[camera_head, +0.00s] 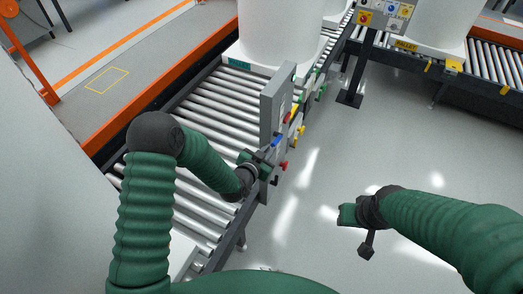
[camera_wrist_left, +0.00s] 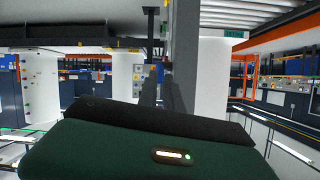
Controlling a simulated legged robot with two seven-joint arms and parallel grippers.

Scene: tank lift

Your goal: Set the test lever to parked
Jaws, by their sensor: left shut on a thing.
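A grey upright control panel (camera_head: 272,105) stands at the conveyor's edge in the head view, with small coloured controls on its right side: a blue one (camera_head: 277,141), a red one (camera_head: 284,164) and a yellow one (camera_head: 300,131). My left gripper (camera_head: 264,158) is at the panel's lower part, shut on a lever there. The fingers hide most of the lever, and its setting cannot be read. In the left wrist view my dark green gripper body (camera_wrist_left: 150,150) fills the bottom and hides the grip. My right gripper (camera_head: 346,214) hangs empty over the floor, its fingers unclear.
A roller conveyor (camera_head: 195,115) runs behind the panel and carries a large white tank (camera_head: 275,30). Another white tank (camera_head: 430,20) stands on the right conveyor (camera_head: 490,70). A second control box (camera_head: 385,14) stands on a post. The grey floor (camera_head: 420,150) at right is clear.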

